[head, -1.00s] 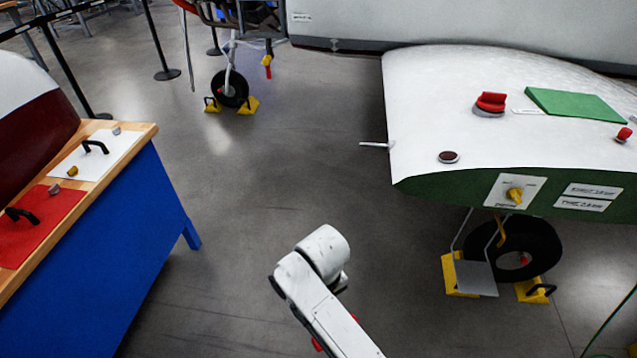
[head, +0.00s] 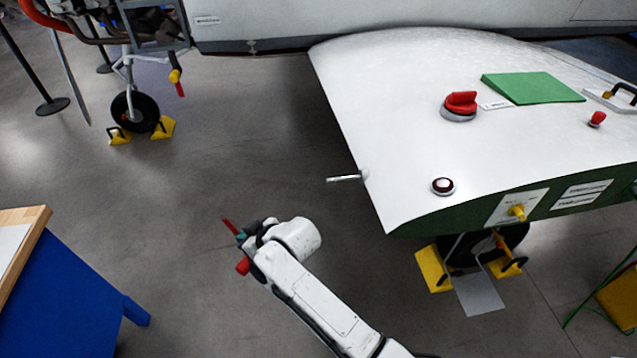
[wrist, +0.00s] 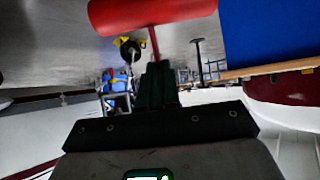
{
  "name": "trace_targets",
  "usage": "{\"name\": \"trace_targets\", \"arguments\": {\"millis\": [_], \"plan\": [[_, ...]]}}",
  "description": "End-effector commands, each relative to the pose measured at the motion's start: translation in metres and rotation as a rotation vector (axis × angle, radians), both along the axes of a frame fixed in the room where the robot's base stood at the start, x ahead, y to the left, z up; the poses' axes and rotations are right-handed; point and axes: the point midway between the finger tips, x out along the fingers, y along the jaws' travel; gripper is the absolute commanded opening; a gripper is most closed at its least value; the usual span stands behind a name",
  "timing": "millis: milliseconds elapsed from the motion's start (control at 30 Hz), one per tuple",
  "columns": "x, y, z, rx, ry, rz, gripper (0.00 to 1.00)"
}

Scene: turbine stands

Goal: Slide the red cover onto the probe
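The probe (head: 343,178) is a thin pale metal rod sticking out to the left from the white wing's front edge in the head view. My gripper (head: 243,238) is left of and below the probe, clear of it. It is shut on the red cover (head: 243,266), which also shows in the wrist view as a red tube (wrist: 150,13) beyond the dark fingers (wrist: 157,84). A thin red stem runs from the tube to the fingertips. The tube's open end cannot be made out.
The white wing (head: 400,110) carries a red knob (head: 460,104), a dark round cap (head: 443,186) and a green pad (head: 530,88). A wheel with yellow chocks (head: 435,270) stands under it. A blue bench (head: 70,300) is at lower left. Open floor lies between.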

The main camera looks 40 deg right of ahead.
Motion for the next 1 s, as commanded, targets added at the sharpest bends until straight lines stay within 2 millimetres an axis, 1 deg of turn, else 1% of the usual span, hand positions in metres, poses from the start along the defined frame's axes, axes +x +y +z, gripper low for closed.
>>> {"name": "trace_targets", "arguments": {"millis": [33, 100, 200, 400, 600, 867, 1000], "plan": [[0.004, -0.008, 0.004, 0.021, -0.075, -0.015, 0.00], [0.010, -0.017, 0.013, 0.043, -0.187, -0.038, 0.00], [0.015, -0.030, 0.024, 0.068, -0.322, -0.076, 0.00], [0.019, -0.055, 0.042, 0.085, -0.519, -0.159, 0.00], [0.017, -0.079, 0.055, 0.076, -0.661, -0.246, 0.00], [0.011, -0.101, 0.065, 0.052, -0.770, -0.331, 0.00], [0.003, -0.121, 0.072, 0.020, -0.849, -0.412, 0.00]]}}
